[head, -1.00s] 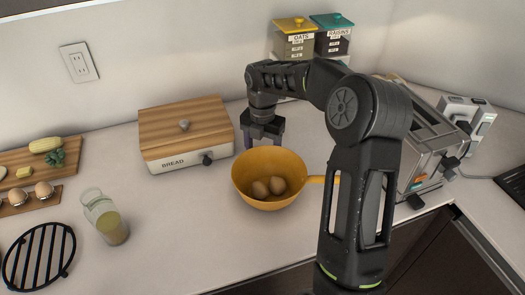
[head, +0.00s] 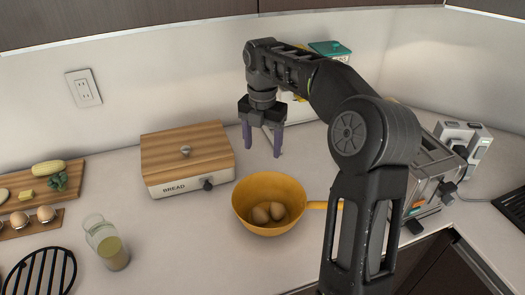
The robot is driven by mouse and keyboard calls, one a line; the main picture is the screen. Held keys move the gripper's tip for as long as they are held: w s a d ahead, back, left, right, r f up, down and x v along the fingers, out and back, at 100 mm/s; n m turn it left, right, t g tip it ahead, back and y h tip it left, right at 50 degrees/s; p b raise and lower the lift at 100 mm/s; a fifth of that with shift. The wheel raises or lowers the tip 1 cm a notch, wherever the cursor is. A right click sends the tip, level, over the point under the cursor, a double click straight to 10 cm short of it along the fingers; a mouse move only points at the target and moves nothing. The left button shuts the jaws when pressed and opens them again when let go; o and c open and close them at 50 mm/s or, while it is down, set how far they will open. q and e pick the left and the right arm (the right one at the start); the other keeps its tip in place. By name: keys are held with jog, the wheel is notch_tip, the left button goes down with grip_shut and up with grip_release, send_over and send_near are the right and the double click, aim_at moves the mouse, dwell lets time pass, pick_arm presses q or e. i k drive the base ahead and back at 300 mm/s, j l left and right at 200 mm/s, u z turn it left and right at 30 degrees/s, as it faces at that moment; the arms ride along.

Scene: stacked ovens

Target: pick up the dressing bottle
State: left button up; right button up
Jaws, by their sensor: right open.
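The dressing bottle appears to be the clear glass bottle (head: 107,243) with yellowish-green contents, on the counter at the lower left. My right gripper (head: 262,150) points down above the counter, between the bread box and the canisters, behind the yellow bowl. Its two purple fingers are apart with nothing visible between them. It is well to the right of the bottle and behind it, not touching it. My left gripper is not in view.
A yellow bowl (head: 268,229) with eggs stands between my right arm and the bottle. The bread box (head: 187,160) stands behind. A black rack (head: 35,278) and cutting boards (head: 66,178) are at left. A toaster (head: 432,170) is at right.

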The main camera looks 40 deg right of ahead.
aim_at(104, 238)
jog(key=k, duration=1.5)
